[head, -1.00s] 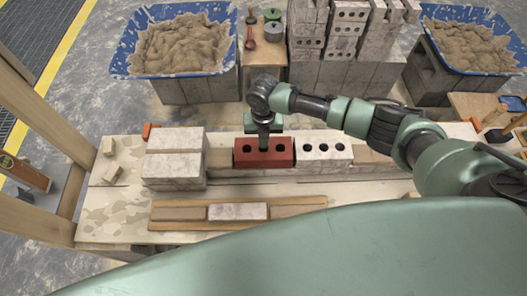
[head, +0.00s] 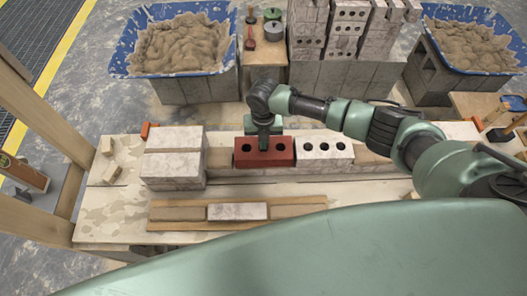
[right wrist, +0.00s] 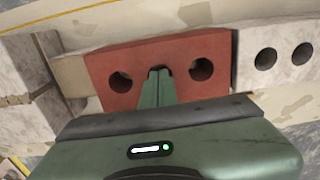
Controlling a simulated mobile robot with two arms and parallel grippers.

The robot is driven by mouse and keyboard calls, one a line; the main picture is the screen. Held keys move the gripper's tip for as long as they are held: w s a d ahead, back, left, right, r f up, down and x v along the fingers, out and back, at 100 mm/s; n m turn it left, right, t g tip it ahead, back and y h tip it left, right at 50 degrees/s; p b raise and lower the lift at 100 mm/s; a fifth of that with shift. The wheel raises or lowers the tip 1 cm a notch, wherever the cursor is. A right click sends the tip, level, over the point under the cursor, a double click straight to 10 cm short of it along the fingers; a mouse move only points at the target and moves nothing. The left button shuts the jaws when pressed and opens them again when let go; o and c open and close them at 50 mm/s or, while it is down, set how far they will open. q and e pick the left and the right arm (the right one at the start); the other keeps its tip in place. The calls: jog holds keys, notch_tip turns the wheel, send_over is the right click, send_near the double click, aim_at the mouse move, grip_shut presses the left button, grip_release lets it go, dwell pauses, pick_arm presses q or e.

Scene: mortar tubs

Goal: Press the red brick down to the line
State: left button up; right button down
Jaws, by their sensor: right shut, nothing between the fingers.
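The red brick (head: 264,152) lies in a row on the bench, with a pale holed brick (head: 324,151) to its right. It also shows in the right wrist view (right wrist: 220,47), where two of its holes are visible. My right gripper (head: 263,148) is shut and empty, pointing down over the middle of the red brick. In the right wrist view its fingertips (right wrist: 159,72) cover the brick's middle hole; I cannot tell whether they touch the brick. My left gripper is not in view.
Stacked pale blocks (head: 174,155) stand at the row's left end. A wooden tray (head: 290,207) holding a pale block lies in front. Blue mortar tubs (head: 122,60) stand behind on both sides. The bench's front left is clear.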

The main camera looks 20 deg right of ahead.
jog(key=shift+s+f, duration=0.25)
jog(key=shift+f, duration=0.25)
dwell(1.2)
jog(key=shift+w+r+p, duration=0.2)
jog(key=shift+r+p, duration=0.75)
jog(key=shift+r, duration=0.2)
notch_tip(320, 180, up, 3)
jog(key=shift+r+p, duration=0.1)
jog(key=shift+p, duration=1.15)
